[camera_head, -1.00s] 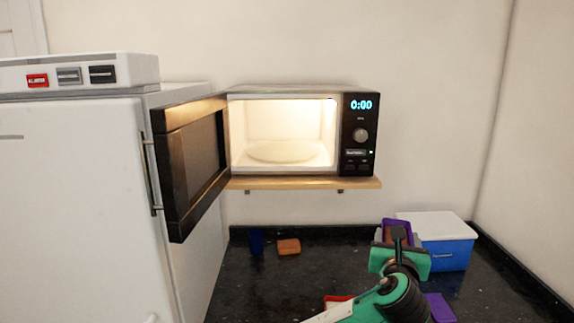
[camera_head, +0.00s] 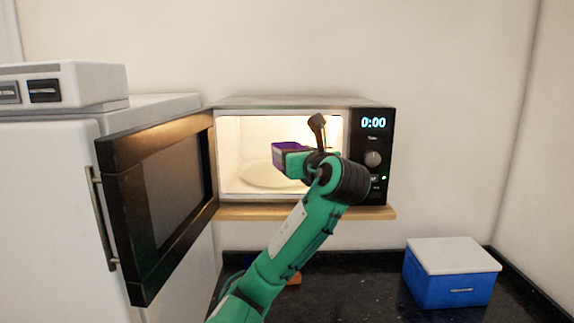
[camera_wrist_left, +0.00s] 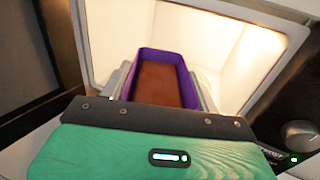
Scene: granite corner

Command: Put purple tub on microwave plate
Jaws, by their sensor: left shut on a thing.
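The purple tub (camera_head: 292,147), with a brown inside, is in front of or just inside the lit microwave opening. In the left wrist view the tub (camera_wrist_left: 187,70) sits between the fingers of my left gripper (camera_wrist_left: 160,85), which is shut on it. In the head view my left gripper (camera_head: 294,160) is partly hidden by its own wrist. The pale round microwave plate (camera_head: 262,178) lies on the cavity floor, lower than the tub, its right part hidden by my arm. My right gripper is not in view.
The microwave (camera_head: 300,103) stands on a wooden shelf (camera_head: 245,213), its door (camera_head: 160,200) swung open to the left beside a white fridge (camera_head: 50,200). A blue box with a white lid (camera_head: 450,285) stands on the dark counter (camera_head: 370,290). An orange item (camera_head: 294,279) is partly hidden by my arm.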

